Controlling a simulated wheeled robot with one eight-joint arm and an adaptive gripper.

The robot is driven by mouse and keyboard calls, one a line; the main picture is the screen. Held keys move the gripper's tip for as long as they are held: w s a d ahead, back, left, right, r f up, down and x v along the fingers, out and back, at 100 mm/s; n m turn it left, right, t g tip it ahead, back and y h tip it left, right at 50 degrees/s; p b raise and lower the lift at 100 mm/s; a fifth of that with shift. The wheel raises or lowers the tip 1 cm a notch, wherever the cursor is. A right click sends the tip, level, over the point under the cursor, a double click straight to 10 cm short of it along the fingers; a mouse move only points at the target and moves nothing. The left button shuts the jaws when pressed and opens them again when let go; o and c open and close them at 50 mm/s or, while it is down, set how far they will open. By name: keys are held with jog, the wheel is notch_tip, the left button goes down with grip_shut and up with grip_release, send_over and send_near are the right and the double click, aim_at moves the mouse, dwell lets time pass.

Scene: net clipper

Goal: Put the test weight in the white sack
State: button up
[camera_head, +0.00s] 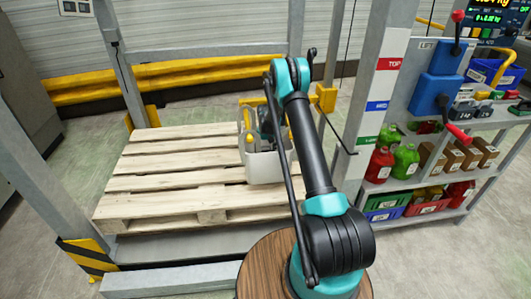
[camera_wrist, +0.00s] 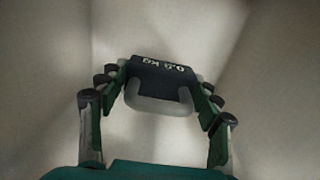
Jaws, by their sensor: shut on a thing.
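The test weight (camera_wrist: 160,80) is a dark block with a pale grey handle and an upside-down white kg label. It shows in the middle of the wrist view. My gripper (camera_wrist: 158,98) is shut on it, with a finger on each side. Pale walls surround the weight and the fingers in that view. In the head view, the white sack (camera_head: 266,168) stands open at the top on the pallet. The end of my arm reaches down into its opening. The weight cannot be told apart there, and whether it touches the sack's bottom is unclear.
The wooden pallet (camera_head: 165,170) is bare left of the sack. Grey frame posts (camera_head: 122,65) and a yellow barrier (camera_head: 185,75) stand around it. A shelf (camera_head: 405,182) at the right holds green and red bottles, boxes and coloured bins.

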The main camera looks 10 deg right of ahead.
jog(key=o, duration=1.7)
jog(key=shift+c, duration=0.2)
jog(key=shift+r, duration=0.1)
notch_tip(320, 180, up, 13)
jog(key=shift+r, duration=0.1)
